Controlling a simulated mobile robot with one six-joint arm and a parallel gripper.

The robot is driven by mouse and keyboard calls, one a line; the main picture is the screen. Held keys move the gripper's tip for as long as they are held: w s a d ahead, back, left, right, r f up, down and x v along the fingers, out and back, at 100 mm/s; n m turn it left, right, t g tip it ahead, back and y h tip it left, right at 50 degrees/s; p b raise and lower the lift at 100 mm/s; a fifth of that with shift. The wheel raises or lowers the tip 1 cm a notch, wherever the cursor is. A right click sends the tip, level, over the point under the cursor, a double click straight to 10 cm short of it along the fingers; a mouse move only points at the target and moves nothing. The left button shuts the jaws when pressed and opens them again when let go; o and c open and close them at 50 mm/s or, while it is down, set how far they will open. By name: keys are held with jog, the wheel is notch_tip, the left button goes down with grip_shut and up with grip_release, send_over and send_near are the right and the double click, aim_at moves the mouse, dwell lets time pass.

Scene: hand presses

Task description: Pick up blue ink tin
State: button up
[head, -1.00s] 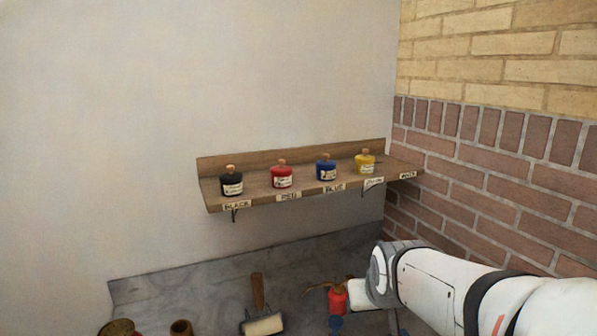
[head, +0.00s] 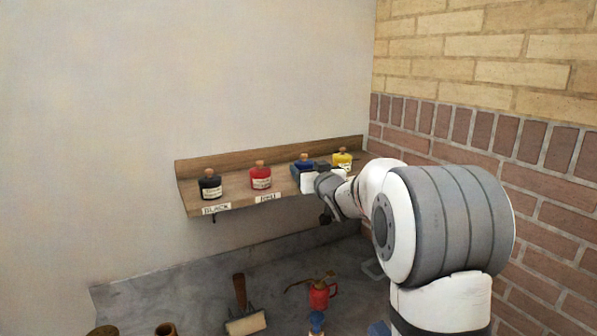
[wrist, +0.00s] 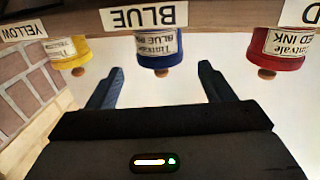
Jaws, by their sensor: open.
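The blue ink tin (head: 303,162) stands on the wooden wall shelf, between the red and yellow tins; my gripper partly hides its lower part in the head view. In the wrist view, which is upside down, the blue tin (wrist: 158,50) with its cork stopper shows ahead, between the two fingers and beyond their tips. The BLUE label (wrist: 143,17) is on the shelf edge by it. My gripper (wrist: 159,72) is open and empty, with one dark finger to each side of the tin's line. In the head view my gripper (head: 308,181) is at the shelf's front.
The red tin (head: 261,176), black tin (head: 210,185) and yellow tin (head: 342,160) stand on the same shelf (head: 237,192). A brick wall (head: 480,128) is at right.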

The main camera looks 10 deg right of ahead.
aim_at(307, 166)
jog(key=w, duration=0.1)
jog(key=w+p, duration=0.1)
jog(key=w, duration=0.2)
jog(key=shift+w+a+f+p, duration=0.15)
jog(key=shift+a+p, duration=0.15)
jog(key=shift+a, duration=0.1)
jog(key=shift+c, duration=0.5)
jog(key=c, duration=1.1)
